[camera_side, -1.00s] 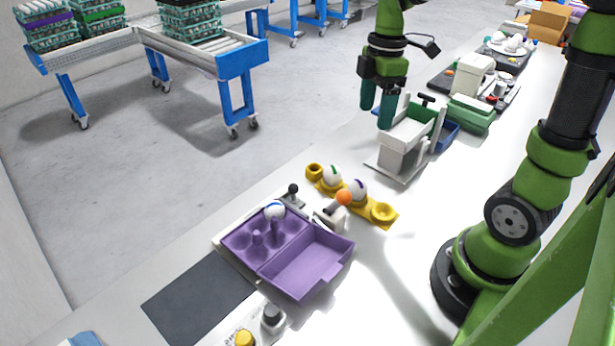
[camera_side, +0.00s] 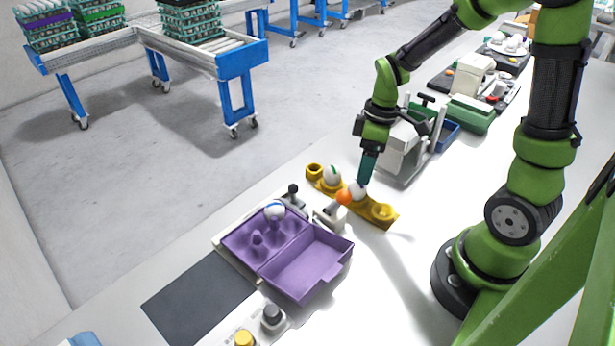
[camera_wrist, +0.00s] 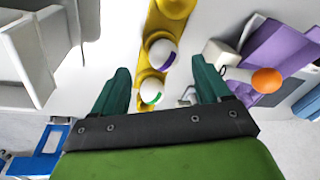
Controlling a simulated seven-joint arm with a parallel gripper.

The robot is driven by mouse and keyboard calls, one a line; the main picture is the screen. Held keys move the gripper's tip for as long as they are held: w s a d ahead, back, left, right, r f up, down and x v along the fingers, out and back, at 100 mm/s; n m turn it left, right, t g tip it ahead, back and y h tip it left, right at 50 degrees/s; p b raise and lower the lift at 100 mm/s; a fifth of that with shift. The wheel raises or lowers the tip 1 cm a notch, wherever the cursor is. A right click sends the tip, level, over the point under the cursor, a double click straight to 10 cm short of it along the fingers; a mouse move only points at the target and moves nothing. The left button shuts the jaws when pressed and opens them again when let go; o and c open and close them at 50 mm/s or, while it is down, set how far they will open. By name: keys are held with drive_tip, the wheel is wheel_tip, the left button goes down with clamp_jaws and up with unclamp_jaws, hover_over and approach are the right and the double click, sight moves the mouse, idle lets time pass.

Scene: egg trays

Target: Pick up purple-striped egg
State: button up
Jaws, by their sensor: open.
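The purple-striped egg (camera_wrist: 162,52) is white with a purple band and sits in a cup of the yellow holder (camera_wrist: 146,25), which also shows in the side view (camera_side: 384,218). In the side view the egg (camera_side: 357,190) is partly hidden by my fingers. My gripper (camera_side: 364,183) points down right over that egg. In the wrist view my gripper (camera_wrist: 163,82) is open, with teal fingers apart and the holder running between them. The green-striped egg (camera_wrist: 152,91) sits in the neighbouring cup, and in the side view it (camera_side: 332,175) is to the left.
A purple egg carton (camera_side: 306,262) lies open at the front left, with a blue-striped egg (camera_side: 274,211) in it. An orange ball on a white device (camera_side: 343,197) stands close beside the holder.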

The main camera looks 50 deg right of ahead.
sight(357, 191)
drive_tip(key=f, duration=0.1)
drive_tip(key=a+f, duration=0.1)
drive_tip(key=f, duration=0.3)
drive_tip(key=shift+w+a+f, duration=0.2)
drive_tip(key=shift+a, duration=0.1)
drive_tip(key=shift+c, duration=0.2)
drive_tip(key=c, duration=0.7)
